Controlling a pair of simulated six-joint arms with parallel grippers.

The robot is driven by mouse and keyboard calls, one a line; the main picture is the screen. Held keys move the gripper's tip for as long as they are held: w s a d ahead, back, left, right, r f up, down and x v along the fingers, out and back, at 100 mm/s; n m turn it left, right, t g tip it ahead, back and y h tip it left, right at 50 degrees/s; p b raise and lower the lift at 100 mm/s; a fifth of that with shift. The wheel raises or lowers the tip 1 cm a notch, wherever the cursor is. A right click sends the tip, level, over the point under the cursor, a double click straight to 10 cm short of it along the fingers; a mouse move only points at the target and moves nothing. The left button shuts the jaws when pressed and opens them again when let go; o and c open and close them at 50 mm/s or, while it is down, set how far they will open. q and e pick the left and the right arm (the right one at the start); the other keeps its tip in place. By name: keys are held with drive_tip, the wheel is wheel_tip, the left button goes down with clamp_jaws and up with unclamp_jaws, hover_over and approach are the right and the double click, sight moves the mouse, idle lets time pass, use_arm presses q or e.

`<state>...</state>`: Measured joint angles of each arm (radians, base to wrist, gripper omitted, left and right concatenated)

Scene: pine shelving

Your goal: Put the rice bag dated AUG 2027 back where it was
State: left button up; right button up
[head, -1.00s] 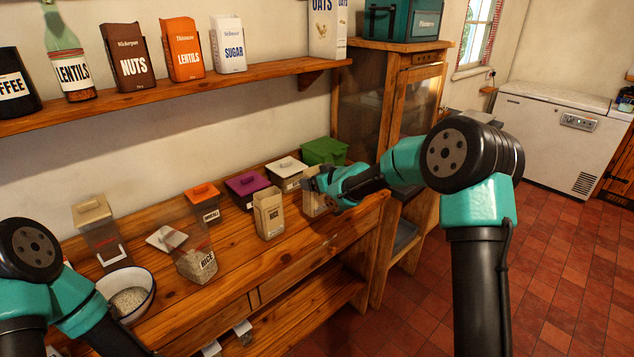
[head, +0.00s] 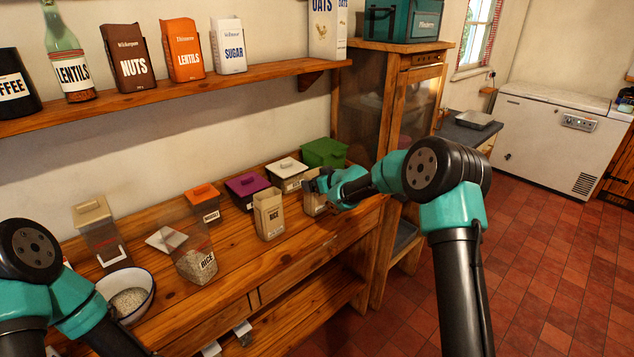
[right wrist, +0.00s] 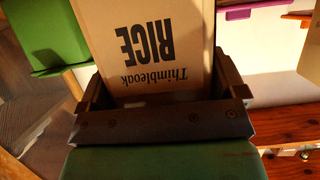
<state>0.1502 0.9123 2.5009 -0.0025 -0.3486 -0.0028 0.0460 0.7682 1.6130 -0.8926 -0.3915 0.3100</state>
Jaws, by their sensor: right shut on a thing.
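My right gripper (head: 318,184) is shut on a cream paper rice bag (head: 311,204) near the right end of the counter. In the right wrist view the same bag (right wrist: 152,45) sits between the jaws, its "Thimbleoak RICE" print upside down. No date is readable on it. I cannot tell whether its base touches the counter. A second cream rice bag (head: 269,215) stands upright to its left, with its date unreadable. My left gripper is out of view; only part of its arm shows at lower left.
Behind the held bag stand green (head: 324,152), white-lidded (head: 287,174) and purple (head: 247,188) bins. A clear rice container (head: 195,265), a loose lid (head: 167,239) and a bowl of grains (head: 145,281) are at left. A wooden cabinet (head: 398,109) stands at right.

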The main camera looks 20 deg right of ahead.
drive_tip(key=shift+f, duration=0.25)
drive_tip(key=o, duration=1.1)
drive_tip(key=v, duration=1.2)
